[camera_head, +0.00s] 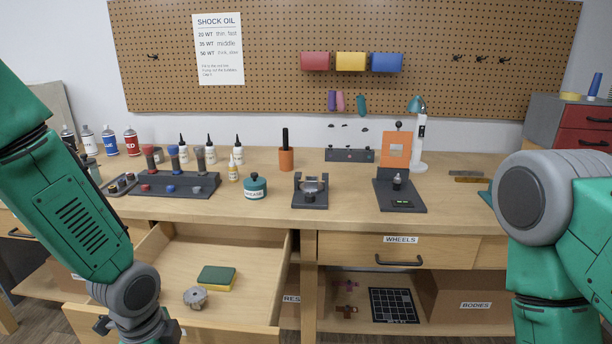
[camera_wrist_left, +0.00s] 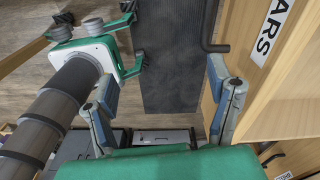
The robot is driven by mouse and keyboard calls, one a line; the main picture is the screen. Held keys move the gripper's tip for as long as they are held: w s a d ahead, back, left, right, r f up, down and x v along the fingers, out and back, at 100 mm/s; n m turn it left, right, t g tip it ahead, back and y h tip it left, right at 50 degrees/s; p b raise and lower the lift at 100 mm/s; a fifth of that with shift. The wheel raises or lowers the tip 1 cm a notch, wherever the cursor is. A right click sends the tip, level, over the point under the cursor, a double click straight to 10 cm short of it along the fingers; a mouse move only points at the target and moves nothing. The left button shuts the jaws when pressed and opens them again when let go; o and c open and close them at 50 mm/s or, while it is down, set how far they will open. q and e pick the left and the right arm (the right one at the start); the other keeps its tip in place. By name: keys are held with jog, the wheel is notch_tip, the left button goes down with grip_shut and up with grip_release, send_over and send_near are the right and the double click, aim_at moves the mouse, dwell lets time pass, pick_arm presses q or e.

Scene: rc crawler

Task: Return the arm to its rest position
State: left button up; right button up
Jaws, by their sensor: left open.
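My left arm (camera_head: 85,215) comes in from the left and reaches down in front of the open drawer (camera_head: 170,255). Its gripper is at the bottom edge of the head view, mostly cut off. In the left wrist view my left gripper (camera_wrist_left: 163,102) has its fingers wide apart with nothing between them. The gripper is beside the drawer front with its handle (camera_wrist_left: 208,35) and a label ending in "ARS" (camera_wrist_left: 272,32). My right arm (camera_head: 545,215) is bent at the right side of the head view; its gripper is out of sight.
The open drawer holds a green and yellow sponge (camera_head: 217,278) and a grey metal part (camera_head: 195,297). The workbench (camera_head: 270,209) carries bottles, a grease tub (camera_head: 255,186) and stands. A dark mat (camera_wrist_left: 170,60) lies on the floor below the left gripper.

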pick_arm(q)
jog(key=s+a+f+n, duration=0.2)
jog(key=s+f+n, duration=0.5)
jog(key=s, duration=0.3)
jog(key=s+a+f+n+b, duration=0.1)
jog(key=s+a+f+n, duration=0.1)
jog(key=s+f+n, duration=0.5)
jog(key=s+n, duration=0.2)
jog(key=shift+s+f+t+y, duration=0.25)
jog(key=shift+s+t+y, duration=0.05)
jog(key=shift+s+t, duration=0.1)
jog(key=shift+w, duration=0.2)
